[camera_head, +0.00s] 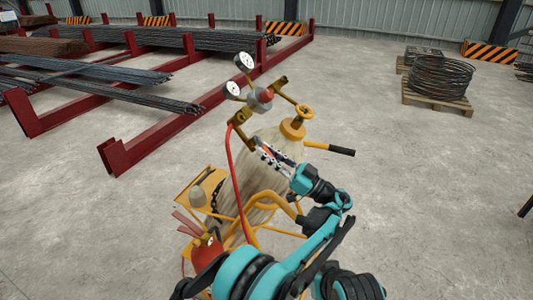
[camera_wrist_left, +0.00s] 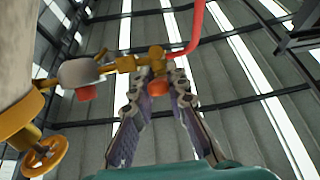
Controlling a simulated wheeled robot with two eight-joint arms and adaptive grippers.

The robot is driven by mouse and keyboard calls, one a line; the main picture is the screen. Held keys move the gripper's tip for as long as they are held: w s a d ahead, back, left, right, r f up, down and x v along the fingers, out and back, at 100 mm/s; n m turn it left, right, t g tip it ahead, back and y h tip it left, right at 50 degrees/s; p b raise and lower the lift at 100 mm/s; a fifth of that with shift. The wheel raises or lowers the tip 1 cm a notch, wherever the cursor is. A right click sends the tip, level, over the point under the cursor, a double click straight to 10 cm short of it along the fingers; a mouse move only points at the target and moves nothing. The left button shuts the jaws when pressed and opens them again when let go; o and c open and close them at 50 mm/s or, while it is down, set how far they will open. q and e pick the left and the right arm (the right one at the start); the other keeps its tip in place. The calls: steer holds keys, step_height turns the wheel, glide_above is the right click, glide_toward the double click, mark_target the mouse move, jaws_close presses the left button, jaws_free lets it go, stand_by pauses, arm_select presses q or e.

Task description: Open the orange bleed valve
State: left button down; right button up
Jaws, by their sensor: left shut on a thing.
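The orange bleed valve (camera_wrist_left: 158,89) shows as a small orange knob at the end of the brass regulator fitting (camera_wrist_left: 125,64) in the left wrist view. My left gripper (camera_wrist_left: 159,82) has its fingertips on either side of the knob and is shut on it. In the head view, my left gripper (camera_head: 260,148) reaches up to the lower end of the brass regulator, where its fingers hide the knob. The red hose (camera_head: 236,180) hangs from the regulator beside the fingers. My right gripper is not in view.
Two gauges (camera_head: 244,61) and a red knob (camera_head: 268,94) sit on the regulator. A yellow handwheel (camera_head: 305,111) tops the gas cylinder (camera_head: 282,145) on a yellow cart with a black-gripped handle (camera_head: 341,150). Red racks of rebar (camera_head: 150,128) stand behind left.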

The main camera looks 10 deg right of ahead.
arm_select(q)
steer(key=c, duration=1.5)
jaws_free()
